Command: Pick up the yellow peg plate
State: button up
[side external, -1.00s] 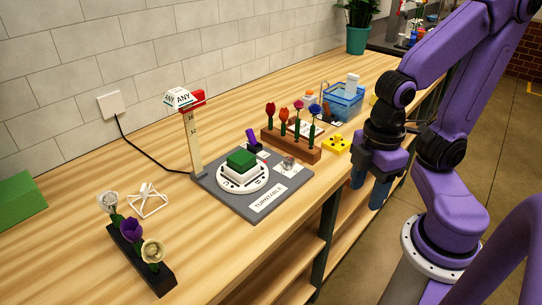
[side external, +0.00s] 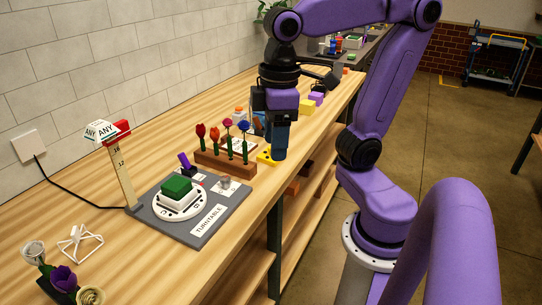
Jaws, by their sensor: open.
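The yellow peg plate (side external: 265,158) lies on the wooden bench near its front edge, just right of the brown flower rack. It has small dark marks on it. My gripper (side external: 280,150) points down with its blue fingers over the right part of the plate and hides that part. The fingers are open. I cannot tell whether they touch the plate or straddle it.
The brown rack (side external: 222,164) with several flowers stands close left of my gripper. The grey turntable base (side external: 222,208) is further left. Yellow and purple blocks (side external: 310,104) sit behind my gripper. The bench's front edge is close by.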

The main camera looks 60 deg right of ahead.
jog(key=w+d+m, duration=0.5)
jog(key=w+m, duration=0.2)
jog(key=w, duration=0.2)
jog(key=w+d+m+h, duration=0.1)
jog(key=w+d+m, duration=0.2)
jog(key=d+m, duration=0.65)
jog(key=w+d+m, duration=0.3)
jog(key=d+m, duration=0.2)
jog(key=d, duration=0.9)
jog(key=f, duration=1.1)
jog(key=d+f, duration=0.1)
jog(key=f, duration=0.5)
jog(key=shift+w+f, duration=0.3)
jog(key=shift+w, duration=0.1)
jog(key=shift+n, duration=0.25)
jog(key=shift+w+f, duration=0.15)
jog(key=shift+f, duration=1.2)
jog(key=shift+w+f, duration=0.15)
jog(key=shift+f, duration=1.15)
jog(key=c, duration=1)
